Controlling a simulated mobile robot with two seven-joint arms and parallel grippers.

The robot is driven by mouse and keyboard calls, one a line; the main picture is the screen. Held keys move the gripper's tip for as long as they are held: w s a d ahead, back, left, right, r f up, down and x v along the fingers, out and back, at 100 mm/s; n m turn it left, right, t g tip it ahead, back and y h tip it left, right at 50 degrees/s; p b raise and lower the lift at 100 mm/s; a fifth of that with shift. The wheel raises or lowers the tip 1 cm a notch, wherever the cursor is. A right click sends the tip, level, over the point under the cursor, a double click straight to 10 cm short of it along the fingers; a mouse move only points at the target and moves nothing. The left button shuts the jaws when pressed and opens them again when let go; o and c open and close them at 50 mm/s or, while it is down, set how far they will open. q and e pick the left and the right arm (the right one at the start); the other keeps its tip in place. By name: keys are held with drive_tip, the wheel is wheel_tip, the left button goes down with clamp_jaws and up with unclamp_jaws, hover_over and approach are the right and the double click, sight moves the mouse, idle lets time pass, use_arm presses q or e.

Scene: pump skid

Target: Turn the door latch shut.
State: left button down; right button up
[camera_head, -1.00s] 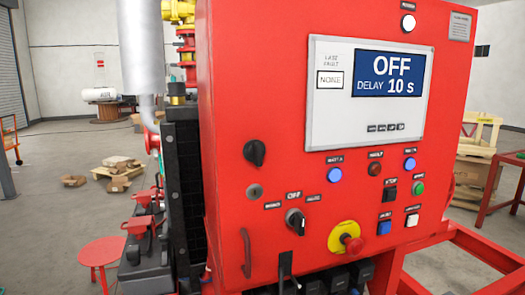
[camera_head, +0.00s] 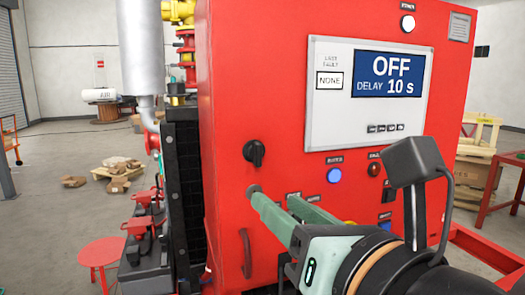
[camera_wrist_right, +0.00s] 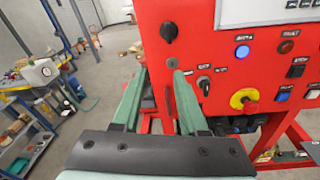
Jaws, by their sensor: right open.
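The red panel door carries a black knob (camera_head: 254,152) near its left edge, which I take for the door latch; its exact angle is hard to read. It also shows in the right wrist view (camera_wrist_right: 168,31). My right gripper (camera_head: 272,196) is open and empty, its two green fingers pointing at the panel just below the knob. In the right wrist view the open fingers (camera_wrist_right: 160,72) lie below the knob, apart from it. In the head view one fingertip overlaps the small round keyhole. My left gripper is not in view.
A red door handle (camera_head: 246,253) is below the knob. The panel screen (camera_head: 366,92) reads OFF. A dark radiator (camera_head: 185,190) stands left of the box.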

sight(259, 149)
drive_tip(key=w+r+p, duration=0.1)
drive_tip(key=w+p, duration=0.1)
drive_tip(key=w, duration=0.1)
drive_tip(key=w+a+r+n+t+p, duration=0.1)
drive_tip(key=w, duration=0.3)
drive_tip(key=w+a+r+n+p, duration=0.1)
drive_tip(key=w+p, duration=0.1)
drive_tip(key=w, duration=0.2)
drive_tip(key=shift+a+h+p, duration=0.25)
drive_tip(key=shift+h+p, duration=0.1)
drive_tip(key=shift+h, duration=0.05)
clamp_jaws()
idle(0.5)
